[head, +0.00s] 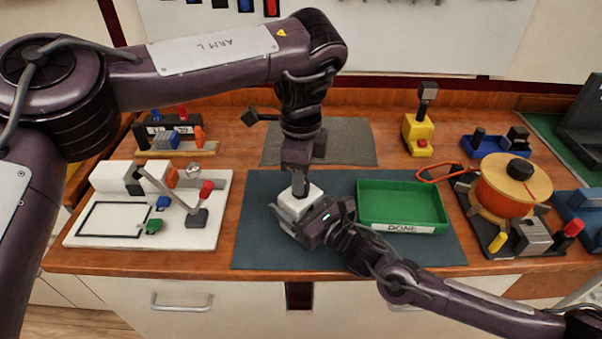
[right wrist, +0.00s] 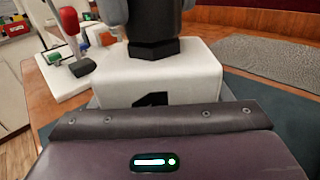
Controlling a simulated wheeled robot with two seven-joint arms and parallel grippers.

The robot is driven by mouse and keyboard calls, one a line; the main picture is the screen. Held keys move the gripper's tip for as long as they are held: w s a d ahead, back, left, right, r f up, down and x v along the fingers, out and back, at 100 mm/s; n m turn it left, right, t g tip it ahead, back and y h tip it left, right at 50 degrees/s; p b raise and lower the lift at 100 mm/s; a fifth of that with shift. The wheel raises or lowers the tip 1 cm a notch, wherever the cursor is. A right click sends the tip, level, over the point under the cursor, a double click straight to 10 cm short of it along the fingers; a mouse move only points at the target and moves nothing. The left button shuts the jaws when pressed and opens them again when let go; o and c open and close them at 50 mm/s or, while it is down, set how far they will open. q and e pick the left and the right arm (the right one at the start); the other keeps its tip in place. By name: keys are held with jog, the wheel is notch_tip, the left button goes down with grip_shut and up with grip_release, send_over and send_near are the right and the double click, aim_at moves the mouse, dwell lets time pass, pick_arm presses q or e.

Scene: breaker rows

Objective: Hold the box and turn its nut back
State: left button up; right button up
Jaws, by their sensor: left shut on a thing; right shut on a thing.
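A white box (head: 304,203) stands on the dark blue-grey mat (head: 258,228), left of the green tray. In the right wrist view the box (right wrist: 195,75) fills the middle, with a black mark on its near face. A dark six-sided nut (right wrist: 153,49) sits on its top. My left gripper (head: 299,186) comes straight down from above and is shut on the nut, partly hiding it. My right gripper (head: 306,222) reaches in low from the right and is shut on the box. Its fingertips and part of the box's near side are hidden.
A green tray (head: 402,230) labelled DONE stands close right of the box, above my right forearm. A white board (head: 190,238) with levers is to the left. An orange spool (head: 510,190) stands at the right. A grey mat (head: 350,140) lies bare behind.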

pick_arm(q)
jog(key=shift+w+a, duration=0.1)
jog(key=shift+a, duration=0.1)
dwell(0.3)
jog(key=o, duration=1)
jog(key=shift+d, duration=0.1)
notch_tip(320, 180, up, 12)
jog(key=shift+r, duration=0.1)
pick_arm(e)
jog(key=o, duration=1.4)
